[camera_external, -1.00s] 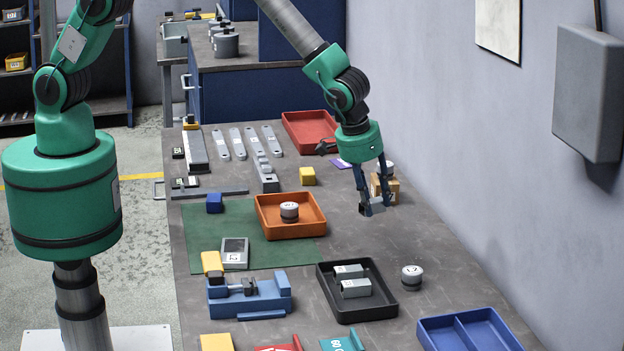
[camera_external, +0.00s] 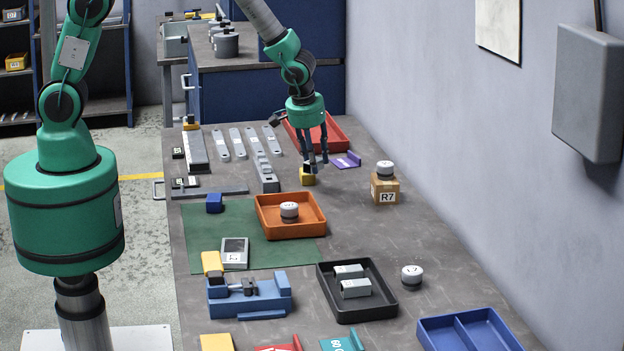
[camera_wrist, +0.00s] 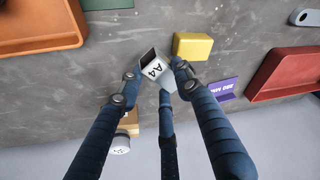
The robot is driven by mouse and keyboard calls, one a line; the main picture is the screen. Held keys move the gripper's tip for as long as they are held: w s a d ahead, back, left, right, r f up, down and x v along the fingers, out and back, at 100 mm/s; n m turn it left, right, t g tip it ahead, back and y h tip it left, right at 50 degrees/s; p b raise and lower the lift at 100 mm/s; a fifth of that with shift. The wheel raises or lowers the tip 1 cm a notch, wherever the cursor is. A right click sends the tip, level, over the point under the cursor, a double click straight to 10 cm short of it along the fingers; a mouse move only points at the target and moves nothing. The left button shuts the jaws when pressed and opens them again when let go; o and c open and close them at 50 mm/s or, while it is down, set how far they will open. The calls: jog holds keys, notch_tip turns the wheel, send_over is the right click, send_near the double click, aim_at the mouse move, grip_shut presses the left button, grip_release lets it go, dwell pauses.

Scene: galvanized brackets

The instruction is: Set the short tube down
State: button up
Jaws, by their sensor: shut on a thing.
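The short tube (camera_wrist: 154,69) is a small grey square tube with a dark open end and an "A4" label. My gripper (camera_wrist: 157,77) is shut on it, with the dark blue fingers around it in the wrist view. In the external view my gripper (camera_external: 313,164) is at the yellow block (camera_external: 307,179), over the back middle of the bench. The tube is mostly hidden there by the fingers and is hard to make out. In the wrist view the tube is beside the yellow block (camera_wrist: 193,46); I cannot tell how high it is above the bench.
An orange tray (camera_external: 262,225) with a round weight stands in front, and a red tray (camera_external: 341,127) behind. A purple label (camera_external: 347,160) lies to the right. A box marked R7 (camera_external: 384,190) carries a round weight (camera_external: 385,168). Bare bench lies between box and orange tray.

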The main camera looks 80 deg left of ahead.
jog(key=shift+n, duration=0.3)
jog(key=a, duration=0.1)
jog(key=s+a, duration=0.1)
jog(key=a, duration=0.1)
jog(key=s+a, duration=0.1)
jog(key=shift+s+a+f, duration=0.15)
jog(key=shift+f, duration=0.1)
jog(key=w, duration=0.5)
jog(key=w+a+f, duration=0.1)
jog(key=w, duration=1)
jog(key=shift+a+f+b, duration=0.25)
jog(key=shift+a+b, duration=0.05)
jog(key=shift+b, duration=0.05)
jog(key=shift+f, duration=0.1)
jog(key=shift+f, duration=1.65)
jog(key=shift+f+b, duration=0.2)
jog(key=shift+b, duration=0.25)
jog(key=o, duration=1.2)
